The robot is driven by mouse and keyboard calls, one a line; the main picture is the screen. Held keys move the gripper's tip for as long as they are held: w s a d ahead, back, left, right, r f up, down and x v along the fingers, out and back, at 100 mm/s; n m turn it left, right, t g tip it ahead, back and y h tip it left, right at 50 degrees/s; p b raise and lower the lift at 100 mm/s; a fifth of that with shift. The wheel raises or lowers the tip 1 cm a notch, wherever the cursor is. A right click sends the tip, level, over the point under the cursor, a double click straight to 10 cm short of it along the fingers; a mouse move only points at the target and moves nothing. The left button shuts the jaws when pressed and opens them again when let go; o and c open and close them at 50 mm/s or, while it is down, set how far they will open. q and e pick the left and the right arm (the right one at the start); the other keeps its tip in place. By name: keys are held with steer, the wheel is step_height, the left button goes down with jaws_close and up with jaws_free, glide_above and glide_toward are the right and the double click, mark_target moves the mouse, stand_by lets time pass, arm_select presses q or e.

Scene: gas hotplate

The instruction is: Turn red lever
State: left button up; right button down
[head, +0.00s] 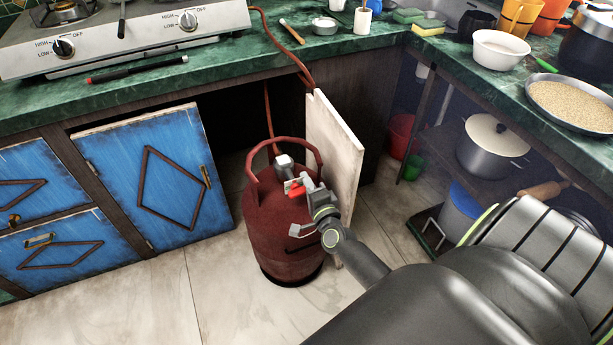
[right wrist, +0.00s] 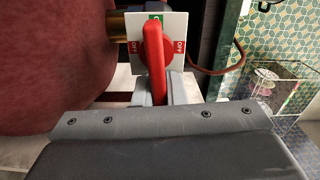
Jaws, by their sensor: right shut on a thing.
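The red lever (head: 297,190) sits on the valve at the top of the dark red gas cylinder (head: 290,235). In the right wrist view the lever (right wrist: 153,62) stands nearly upright, in front of a white plate (right wrist: 177,22) with a green mark at top and red marks at both sides. My right gripper (head: 306,186) is at the valve. In the right wrist view its fingers (right wrist: 157,92) are shut on the lower part of the lever. My left gripper is not in view.
The cylinder stands on the tiled floor below the counter, with a blue door (head: 150,180) to its left and a pale panel (head: 334,150) to its right. A red hose (head: 302,72) runs up to the hotplate (head: 130,35). Pots and bowls stand at right.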

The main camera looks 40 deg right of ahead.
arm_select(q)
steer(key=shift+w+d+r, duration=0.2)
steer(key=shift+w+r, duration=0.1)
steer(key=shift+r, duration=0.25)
arm_select(e)
steer(key=shift+f+m, duration=0.2)
steer(key=shift+m, duration=0.3)
steer(key=c, duration=1.5)
jaws_free()
arm_select(q)
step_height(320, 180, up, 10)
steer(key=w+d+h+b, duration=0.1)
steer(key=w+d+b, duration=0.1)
steer(key=b, duration=0.2)
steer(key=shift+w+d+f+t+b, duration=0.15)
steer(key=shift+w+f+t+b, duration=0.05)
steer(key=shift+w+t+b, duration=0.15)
arm_select(e)
steer(key=shift+v, duration=8.7)
